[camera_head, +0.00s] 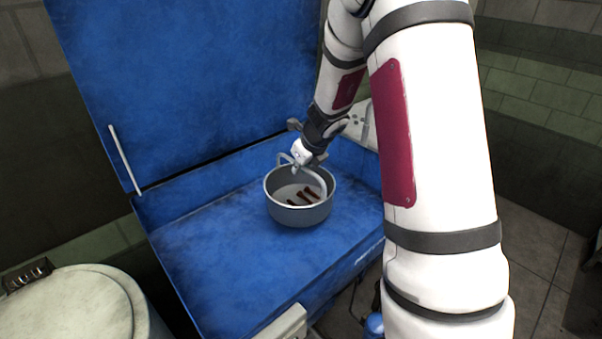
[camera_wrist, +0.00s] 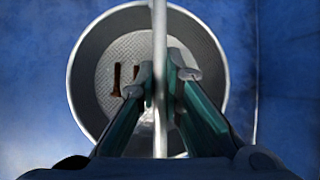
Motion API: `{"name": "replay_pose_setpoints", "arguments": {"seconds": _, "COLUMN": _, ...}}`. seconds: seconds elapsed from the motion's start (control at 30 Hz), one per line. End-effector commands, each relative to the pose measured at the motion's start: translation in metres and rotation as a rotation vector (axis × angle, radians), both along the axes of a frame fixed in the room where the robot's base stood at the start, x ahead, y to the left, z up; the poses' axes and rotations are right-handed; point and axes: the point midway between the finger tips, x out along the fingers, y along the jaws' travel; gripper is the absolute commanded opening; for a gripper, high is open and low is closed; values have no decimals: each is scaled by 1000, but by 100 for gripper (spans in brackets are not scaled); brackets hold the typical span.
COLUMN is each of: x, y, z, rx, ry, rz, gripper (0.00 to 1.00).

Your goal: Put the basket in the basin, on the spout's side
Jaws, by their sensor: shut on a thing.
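The basket (camera_head: 301,214) is a round grey metal pot with an arched handle, and several brown bolts lie in it. My gripper (camera_head: 297,161) is shut on the basket's handle at its top. In the wrist view the handle (camera_wrist: 160,60) runs between the two fingers (camera_wrist: 168,78), and the basket (camera_wrist: 84,95) hangs or rests below. The basin (camera_head: 195,245) is a blue open box with a raised lid (camera_head: 190,80). The basket is inside the basin's outline, toward its right part. I cannot tell whether its bottom touches the floor. The spout is not clearly seen.
A pale round drum (camera_head: 75,305) stands at the lower left. A grey bracket (camera_head: 285,325) sits at the basin's front edge. The basin's left floor is clear. My arm covers the right side of the basin.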

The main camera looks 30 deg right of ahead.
Motion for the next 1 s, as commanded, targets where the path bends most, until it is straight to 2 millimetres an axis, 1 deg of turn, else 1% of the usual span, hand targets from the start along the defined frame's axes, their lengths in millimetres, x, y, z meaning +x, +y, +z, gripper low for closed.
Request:
{"name": "replay_pose_setpoints", "arguments": {"seconds": 0.13, "x": 8, "y": -7, "z": 0, "rx": -1, "ry": 0, "rz": 0, "gripper": 0}}
{"name": "replay_pose_setpoints", "arguments": {"seconds": 0.3, "x": 8, "y": -8, "z": -23, "rx": 1, "ry": 0, "rz": -3, "gripper": 0}}
{"name": "replay_pose_setpoints", "arguments": {"seconds": 0.5, "x": 8, "y": -7, "z": -36, "rx": 0, "ry": -1, "rz": -1, "gripper": 0}}
{"name": "replay_pose_setpoints", "arguments": {"seconds": 0.8, "x": 7, "y": -7, "z": -35, "rx": -1, "ry": -1, "rz": 0, "gripper": 0}}
{"name": "replay_pose_setpoints", "arguments": {"seconds": 0.97, "x": 8, "y": -7, "z": -38, "rx": -1, "ry": -1, "rz": 0, "gripper": 0}}
{"name": "replay_pose_setpoints", "arguments": {"seconds": 1.0, "x": 7, "y": -6, "z": -39, "rx": 0, "ry": 1, "rz": 0, "gripper": 17}}
